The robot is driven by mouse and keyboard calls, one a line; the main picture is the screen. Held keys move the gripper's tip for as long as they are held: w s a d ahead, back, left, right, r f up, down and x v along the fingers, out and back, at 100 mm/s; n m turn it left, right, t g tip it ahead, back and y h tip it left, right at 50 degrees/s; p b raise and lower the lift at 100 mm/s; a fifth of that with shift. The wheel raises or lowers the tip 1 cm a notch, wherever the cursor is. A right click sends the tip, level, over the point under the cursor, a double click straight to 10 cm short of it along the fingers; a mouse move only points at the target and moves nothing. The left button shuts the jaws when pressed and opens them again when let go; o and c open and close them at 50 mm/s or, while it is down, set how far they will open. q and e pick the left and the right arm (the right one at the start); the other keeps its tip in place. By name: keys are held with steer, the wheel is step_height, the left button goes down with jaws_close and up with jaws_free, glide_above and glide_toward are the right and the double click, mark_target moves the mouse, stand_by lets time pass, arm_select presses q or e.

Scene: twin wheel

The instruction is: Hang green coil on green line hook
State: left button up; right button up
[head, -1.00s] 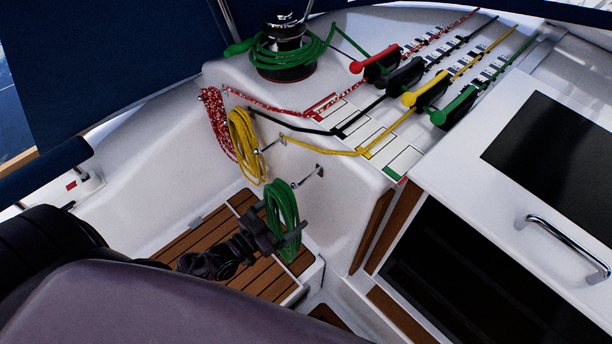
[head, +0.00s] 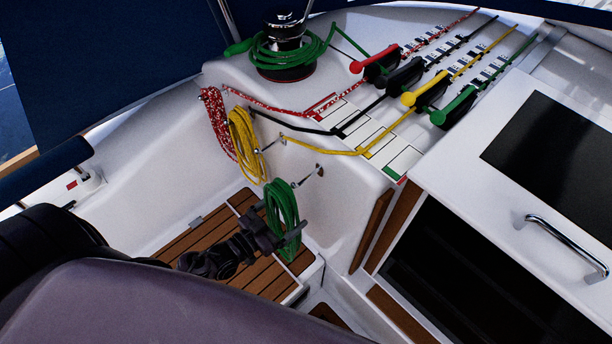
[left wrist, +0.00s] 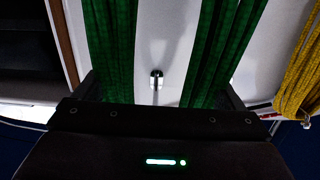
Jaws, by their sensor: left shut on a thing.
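The green coil (head: 284,205) hangs upright in my left gripper (head: 280,234), which is shut on it at its lower middle. The silver green line hook (head: 308,177) sticks out of the white wall just right of the coil's top. In the left wrist view the green coil (left wrist: 110,50) shows as two bundles of strands with a gap between them, and the hook (left wrist: 156,82) is seen in that gap. The coil's top is out of that view, and I cannot tell whether the hook passes through the loop. My right gripper is not in view.
A yellow coil (head: 244,146) and a red-white coil (head: 216,122) hang on the wall to the left. A winch (head: 284,45) wrapped in green line stands above. A white cabinet (head: 470,165) is at right. Wooden slats (head: 190,235) lie below.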

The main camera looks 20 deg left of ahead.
arm_select(q)
steer(key=shift+b+x, duration=0.7)
steer(key=shift+x, duration=2.6)
stand_by(0.6)
steer(key=shift+w+d+f+b, duration=0.2)
steer(key=shift+w+f+b, duration=0.15)
steer(key=shift+w+b, duration=0.2)
stand_by(0.5)
steer(key=shift+f+b, duration=0.4)
steer(key=shift+f, duration=0.1)
stand_by(1.0)
steer(key=o, duration=1.8)
steer(key=shift+s+f, duration=0.1)
steer(key=shift+f, duration=0.05)
steer(key=shift+s+a, duration=0.1)
steer(key=shift+s, duration=0.25)
steer(key=b+v, duration=0.1)
steer(key=v, duration=0.6)
steer(key=shift+b, duration=0.3)
